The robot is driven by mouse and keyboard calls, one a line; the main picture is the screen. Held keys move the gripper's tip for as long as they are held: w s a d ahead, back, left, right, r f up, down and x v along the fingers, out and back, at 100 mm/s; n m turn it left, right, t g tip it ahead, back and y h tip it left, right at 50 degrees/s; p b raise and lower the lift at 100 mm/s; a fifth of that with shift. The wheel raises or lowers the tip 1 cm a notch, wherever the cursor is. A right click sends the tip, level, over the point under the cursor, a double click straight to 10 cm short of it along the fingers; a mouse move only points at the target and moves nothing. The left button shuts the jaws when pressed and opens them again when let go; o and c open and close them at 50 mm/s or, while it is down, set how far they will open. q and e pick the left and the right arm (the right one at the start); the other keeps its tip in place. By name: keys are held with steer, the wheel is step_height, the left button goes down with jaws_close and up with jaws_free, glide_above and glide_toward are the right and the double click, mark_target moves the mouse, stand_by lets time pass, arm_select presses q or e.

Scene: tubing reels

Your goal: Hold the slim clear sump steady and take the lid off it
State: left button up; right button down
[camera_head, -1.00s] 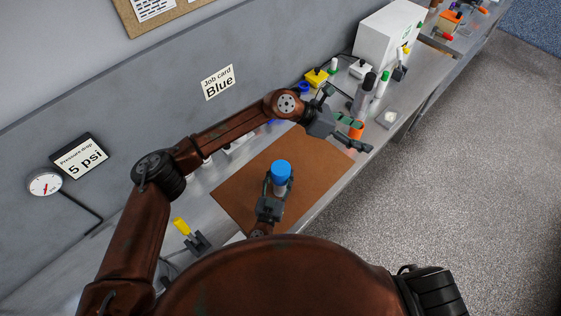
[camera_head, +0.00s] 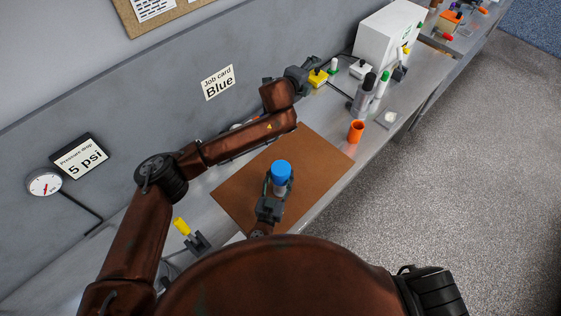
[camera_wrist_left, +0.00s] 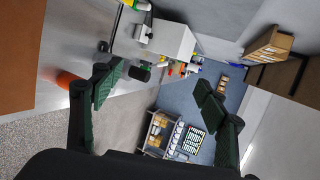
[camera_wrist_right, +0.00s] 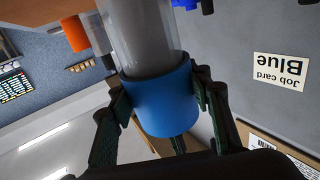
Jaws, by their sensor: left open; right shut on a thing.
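The slim clear sump (camera_wrist_right: 141,35) is a clear cylinder with a blue lid (camera_head: 281,172) on its upper end. It appears upright over the brown board in the head view; whether its base touches the board is hidden.
The brown board (camera_head: 320,160) has clear space around the sump. An orange cup (camera_head: 356,131), a dark-capped grey bottle (camera_head: 362,98) and a green-capped bottle (camera_head: 379,90) stand to the right. A yellow block (camera_head: 317,77) is close to my left gripper. A white box (camera_head: 388,35) stands behind.

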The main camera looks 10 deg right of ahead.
mark_target(281, 168)
arm_select(q)
steer(key=s+a+f+g+y, duration=0.3)
steer(key=s+a+f, duration=0.1)
steer(key=s+f, duration=0.2)
steer(key=s+a+f+n+g+y, duration=0.1)
steer(key=s+a+f+g+y, duration=0.1)
steer(key=s+a+f+g, duration=0.2)
steer(key=s+a+f+n+g+y, duration=0.1)
steer(key=s+a+f+g+y, duration=0.2)
steer(key=s+a+f, duration=0.3)
steer(key=shift+s+f+y, duration=0.3)
steer(key=shift+s+f, duration=1.5)
steer(key=shift+f, duration=0.25)
steer(key=shift+g, duration=0.3)
steer(key=shift+s+a+f, duration=0.1)
steer(key=shift+s+f, duration=0.05)
steer(key=shift+f, duration=3.75)
steer(key=shift+c, duration=0.4)
steer(key=c, duration=1.1)
steer(key=n, duration=0.5)
steer(key=shift+c, duration=0.5)
steer(key=shift+a+n, duration=0.1)
steer(key=shift+n, duration=0.3)
steer(key=shift+c, duration=0.2)
